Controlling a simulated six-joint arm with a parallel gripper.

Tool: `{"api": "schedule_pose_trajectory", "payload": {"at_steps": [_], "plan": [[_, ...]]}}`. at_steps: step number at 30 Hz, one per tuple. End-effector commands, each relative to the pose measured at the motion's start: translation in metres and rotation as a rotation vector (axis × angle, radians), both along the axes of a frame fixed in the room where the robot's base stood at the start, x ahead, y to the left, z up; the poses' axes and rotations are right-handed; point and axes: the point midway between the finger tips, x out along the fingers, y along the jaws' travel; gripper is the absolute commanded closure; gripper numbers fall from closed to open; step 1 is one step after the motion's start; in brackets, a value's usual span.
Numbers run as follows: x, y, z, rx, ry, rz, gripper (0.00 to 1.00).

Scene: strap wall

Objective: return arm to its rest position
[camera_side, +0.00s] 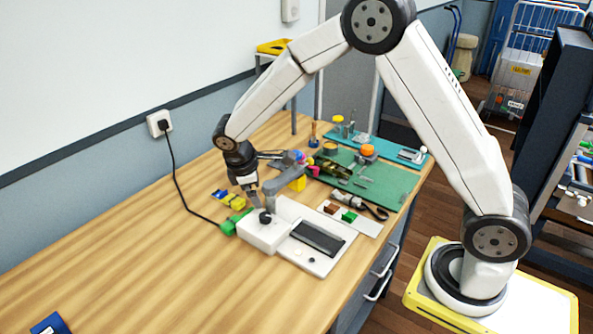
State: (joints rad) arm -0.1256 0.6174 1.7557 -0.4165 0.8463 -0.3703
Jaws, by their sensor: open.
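My arm reaches in from its base at the right and arches over the wooden table (165,265). My gripper (260,204) is open, pointing down just above a white device (262,232) with a black knob (265,217). I cannot tell whether the fingertips touch the knob. A black strap-like strip (318,238) lies on the device's flat white plate.
A green cutting mat (385,185) with several small parts and tools lies behind the device. A green plug (234,222) on a black cable runs from the wall socket (159,123). A blue item (50,324) lies front left. The table's left part is mostly clear.

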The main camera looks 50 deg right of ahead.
Motion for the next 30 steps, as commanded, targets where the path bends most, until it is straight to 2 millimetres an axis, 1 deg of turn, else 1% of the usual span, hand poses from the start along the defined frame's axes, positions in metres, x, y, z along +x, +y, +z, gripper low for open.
{"api": "schedule_pose_trajectory", "payload": {"at_steps": [1, 9, 21, 25, 30], "plan": [[-0.011, -0.001, 0.005, 0.027, -0.020, -0.039, 0.00], [-0.067, -0.002, 0.019, 0.167, -0.125, -0.262, 0.00], [-0.152, -0.004, 0.029, 0.337, -0.280, -0.615, 0.00], [-0.171, -0.004, 0.028, 0.367, -0.313, -0.694, 0.00], [-0.181, -0.005, 0.027, 0.385, -0.333, -0.742, 0.00]]}}
